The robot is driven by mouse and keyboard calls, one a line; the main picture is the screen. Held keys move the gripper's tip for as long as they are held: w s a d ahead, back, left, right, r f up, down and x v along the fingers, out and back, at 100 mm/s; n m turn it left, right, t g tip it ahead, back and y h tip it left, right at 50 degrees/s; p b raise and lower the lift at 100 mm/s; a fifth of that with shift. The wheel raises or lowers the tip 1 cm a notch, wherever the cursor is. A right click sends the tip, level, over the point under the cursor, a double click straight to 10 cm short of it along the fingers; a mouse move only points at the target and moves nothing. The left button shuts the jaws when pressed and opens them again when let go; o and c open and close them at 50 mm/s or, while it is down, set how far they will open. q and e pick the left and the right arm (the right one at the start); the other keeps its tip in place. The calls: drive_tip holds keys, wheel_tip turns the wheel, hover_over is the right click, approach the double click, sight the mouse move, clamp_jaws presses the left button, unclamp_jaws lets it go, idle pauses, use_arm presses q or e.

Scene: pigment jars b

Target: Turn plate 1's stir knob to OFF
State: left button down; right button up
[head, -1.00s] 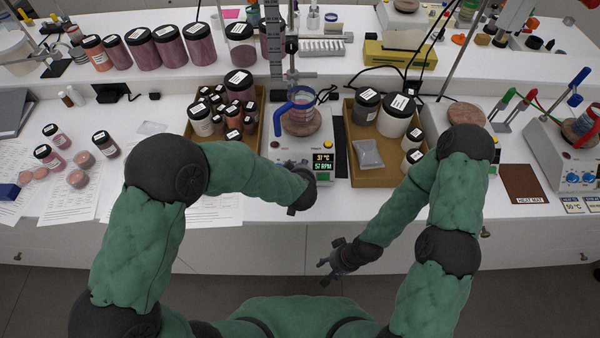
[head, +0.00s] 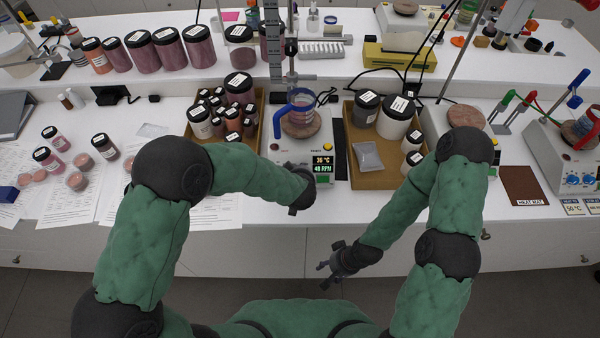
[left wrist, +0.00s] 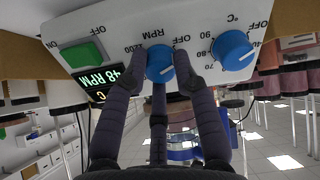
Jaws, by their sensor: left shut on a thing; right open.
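The stirring hotplate (head: 280,152) stands at the middle of the bench front, with a beaker clamped over its round top. In the left wrist view its front panel appears upside down, with a blue knob (left wrist: 158,62) marked RPM and OFF. My left gripper (head: 296,209) is shut on this stir knob; its fingers (left wrist: 160,72) lie on both sides of it. A second blue knob (left wrist: 232,51), marked °C, is beside it, untouched. The display (left wrist: 96,84) reads 48 RPM. My right gripper (head: 335,268) is open and empty in front of the bench.
A cardboard tray of jars (head: 262,98) stands left of the plate and another tray (head: 380,177) right of it. A green switch (left wrist: 83,54) is on the same panel. Another hotplate (head: 556,160) stands at far right.

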use_arm(q)
drive_tip(key=shift+s+f+n, duration=0.15)
drive_tip(key=shift+f+n, duration=0.1)
drive_tip(key=shift+n, duration=0.85)
drive_tip(key=c, duration=1)
unclamp_jaws()
drive_tip(key=shift+r, duration=0.1)
drive_tip(key=shift+s+r, duration=0.25)
drive_tip(key=shift+r, duration=0.15)
drive_tip(key=v, duration=1.1)
drive_tip(key=shift+s, duration=0.1)
